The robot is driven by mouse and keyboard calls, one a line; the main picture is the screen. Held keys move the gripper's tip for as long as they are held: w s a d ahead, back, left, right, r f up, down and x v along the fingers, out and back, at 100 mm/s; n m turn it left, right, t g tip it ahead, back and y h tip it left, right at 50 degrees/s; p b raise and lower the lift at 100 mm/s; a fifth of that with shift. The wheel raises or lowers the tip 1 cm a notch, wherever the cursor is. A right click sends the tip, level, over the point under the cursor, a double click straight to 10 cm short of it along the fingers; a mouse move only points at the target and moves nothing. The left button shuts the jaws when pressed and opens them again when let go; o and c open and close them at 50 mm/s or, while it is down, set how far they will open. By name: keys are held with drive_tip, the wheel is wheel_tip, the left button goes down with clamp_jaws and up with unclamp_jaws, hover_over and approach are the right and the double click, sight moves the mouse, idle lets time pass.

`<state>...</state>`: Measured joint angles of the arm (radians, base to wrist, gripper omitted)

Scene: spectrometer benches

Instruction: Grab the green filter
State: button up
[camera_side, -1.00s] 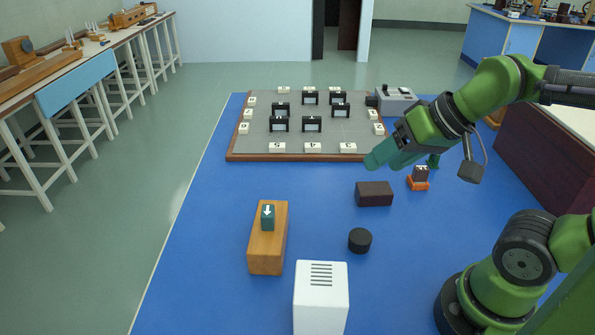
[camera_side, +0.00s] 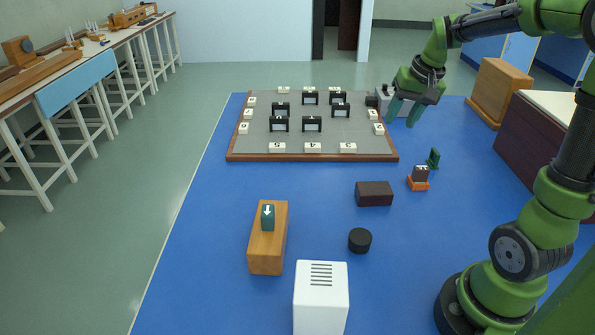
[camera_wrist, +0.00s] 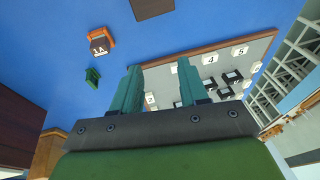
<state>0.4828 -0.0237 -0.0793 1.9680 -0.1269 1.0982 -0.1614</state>
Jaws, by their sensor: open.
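A small green upright piece that looks like the green filter (camera_side: 433,158) stands on the blue table at the right, just behind an orange holder (camera_side: 418,184) with a dark marked block in it. In the wrist view the green filter (camera_wrist: 93,77) lies left of my fingers, near the orange holder (camera_wrist: 100,40). My gripper (camera_side: 401,119) is open and empty, above the back right of the table, behind and left of the filter and apart from it. A teal block with a white arrow (camera_side: 267,222) sits on a wooden block (camera_side: 267,257) at the front left.
A grey board (camera_side: 350,133) with black frames and numbered white tiles lies left of my gripper. A grey device (camera_side: 397,97) is close behind it. A dark brown block (camera_side: 374,194), a black cylinder (camera_side: 360,240) and a white box (camera_side: 321,300) stand nearer the front.

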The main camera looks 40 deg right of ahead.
drive_tip(key=d+f+m+g, duration=0.1)
drive_tip(key=d+f+g, duration=0.15)
drive_tip(key=d, duration=0.85)
drive_tip(key=n, duration=0.1)
hover_over(436, 151)
wheel_tip(436, 151, down, 2)
drive_tip(key=shift+g, duration=0.45)
drive_tip(key=f, duration=1.1)
drive_tip(key=shift+w+a+f, duration=0.1)
drive_tip(key=shift+a, duration=0.15)
drive_tip(key=shift+d+f, duration=0.15)
drive_tip(key=shift+f, duration=1.2)
drive_tip(key=shift+d+f, duration=0.15)
drive_tip(key=shift+f, duration=1.2)
drive_tip(key=shift+r, duration=0.1)
clamp_jaws()
